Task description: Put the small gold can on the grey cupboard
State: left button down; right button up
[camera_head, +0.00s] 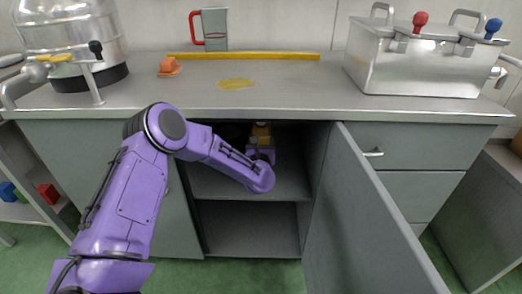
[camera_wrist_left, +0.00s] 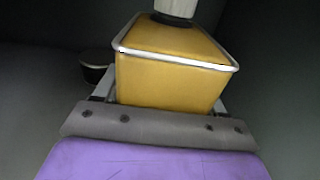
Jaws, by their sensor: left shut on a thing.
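The small gold can (camera_head: 261,131) is inside the open grey cupboard (camera_head: 420,150), at the upper shelf (camera_head: 235,184). In the left wrist view the gold can (camera_wrist_left: 170,80) is boxy, with a silver rim and a pale cap, and looks upright. My left gripper (camera_head: 261,150) reaches through the cupboard opening and is shut on the can. In the left wrist view the gripper's grey palm (camera_wrist_left: 155,125) hides the can's lower part. I cannot tell whether the can touches the shelf. My right gripper is not in view.
The cupboard door (camera_head: 365,215) stands open to the right. On the worktop (camera_head: 300,98) are a steel vessel (camera_head: 70,40), an orange block (camera_head: 168,66), a jug (camera_head: 214,30), a yellow strip, a yellow stain and a steel box (camera_head: 415,65). A dark round container (camera_wrist_left: 97,72) stands near the can.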

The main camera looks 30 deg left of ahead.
pick_arm(q)
jog(key=f, duration=0.3)
jog(key=shift+w+a+f+b, duration=0.1)
jog(key=shift+w+f+b, duration=0.2)
jog(key=shift+b, duration=0.1)
jog(key=shift+s+r, duration=0.1)
jog(key=shift+c, duration=0.5)
grip_release()
